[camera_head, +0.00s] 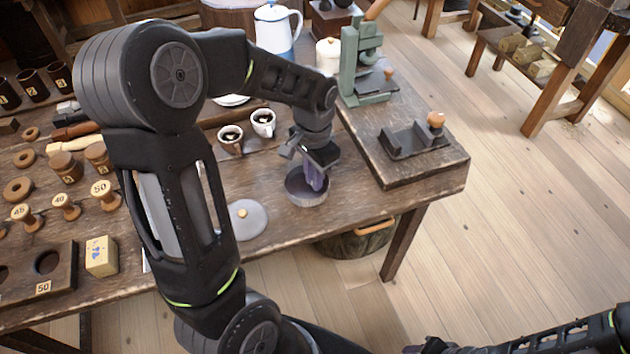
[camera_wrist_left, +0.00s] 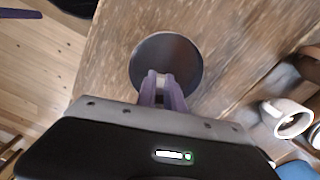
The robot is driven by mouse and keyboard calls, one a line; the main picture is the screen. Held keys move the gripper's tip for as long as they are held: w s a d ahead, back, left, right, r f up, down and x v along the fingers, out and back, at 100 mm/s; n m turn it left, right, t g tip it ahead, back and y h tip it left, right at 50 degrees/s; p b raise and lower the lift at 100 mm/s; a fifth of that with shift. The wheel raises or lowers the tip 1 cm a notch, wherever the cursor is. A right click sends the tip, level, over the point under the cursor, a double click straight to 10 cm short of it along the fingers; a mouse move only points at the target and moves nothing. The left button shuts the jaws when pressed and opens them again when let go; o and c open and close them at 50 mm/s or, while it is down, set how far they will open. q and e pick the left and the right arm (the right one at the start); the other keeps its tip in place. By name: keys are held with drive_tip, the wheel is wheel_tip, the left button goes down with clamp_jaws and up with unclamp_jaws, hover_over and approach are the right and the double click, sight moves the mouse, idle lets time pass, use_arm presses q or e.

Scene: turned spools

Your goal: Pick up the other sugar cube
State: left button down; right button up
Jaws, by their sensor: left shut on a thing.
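A round grey metal tin (camera_head: 307,196) stands open near the table's front edge; in the left wrist view its dark inside (camera_wrist_left: 185,50) shows beyond the fingers. My left gripper (camera_head: 316,183) points down into the tin's mouth, its purple fingers shut on a small white sugar cube (camera_wrist_left: 159,77) that shows between the tips in the left wrist view. The fingers hide most of the cube. No other cube can be made out. Part of my right arm shows at the bottom right of the head view; its gripper is not clearly in view.
A grey lid (camera_head: 247,220) with a knob lies left of the tin. A raised board (camera_head: 415,170) with a green press (camera_head: 362,65) is to the right. Wooden spools stand left.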

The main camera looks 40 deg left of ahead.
use_arm(q)
wheel_tip(320, 180, up, 10)
idle(0.6)
idle(0.4)
